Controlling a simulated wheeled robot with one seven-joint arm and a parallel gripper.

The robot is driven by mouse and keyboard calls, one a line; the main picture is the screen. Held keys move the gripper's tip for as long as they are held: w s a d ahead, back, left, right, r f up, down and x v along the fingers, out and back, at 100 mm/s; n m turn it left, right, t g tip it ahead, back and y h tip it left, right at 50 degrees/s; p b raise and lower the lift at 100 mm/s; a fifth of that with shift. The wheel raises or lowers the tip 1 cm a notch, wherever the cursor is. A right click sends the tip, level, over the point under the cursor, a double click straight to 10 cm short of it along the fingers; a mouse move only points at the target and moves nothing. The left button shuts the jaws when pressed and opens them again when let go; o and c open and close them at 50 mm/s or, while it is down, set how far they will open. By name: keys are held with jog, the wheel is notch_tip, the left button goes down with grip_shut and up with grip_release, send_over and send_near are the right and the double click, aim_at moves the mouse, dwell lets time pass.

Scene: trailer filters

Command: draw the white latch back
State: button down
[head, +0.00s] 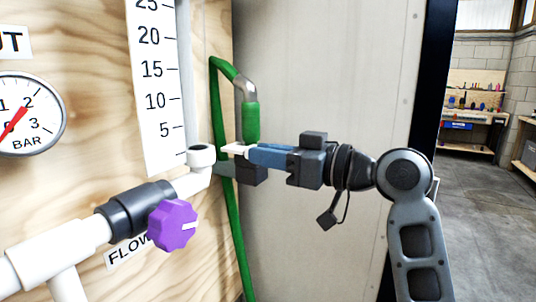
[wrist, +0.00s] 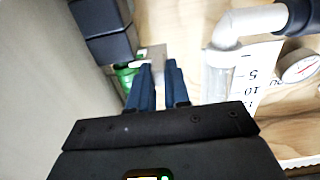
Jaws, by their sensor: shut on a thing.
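The white latch (head: 236,148) is a small pale tab. It sticks out left of my gripper's fingertips, just below the green hose fitting (head: 251,122). My gripper (head: 252,154) comes in from the right with its blue fingers level and is shut on the latch. In the wrist view my gripper (wrist: 159,68) shows two blue fingers with a narrow gap between them. The fingers hide most of the latch. A dark block (head: 251,172) sits just below the fingertips.
A green hose (head: 231,215) loops up and over to the fitting. A pale panel (head: 320,80) stands behind my arm.

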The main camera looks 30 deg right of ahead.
jog(key=shift+s+a, duration=0.25)
jog(key=shift+a, duration=0.25)
jog(key=c, duration=1.1)
grip_release()
jog(key=shift+v, duration=3.9)
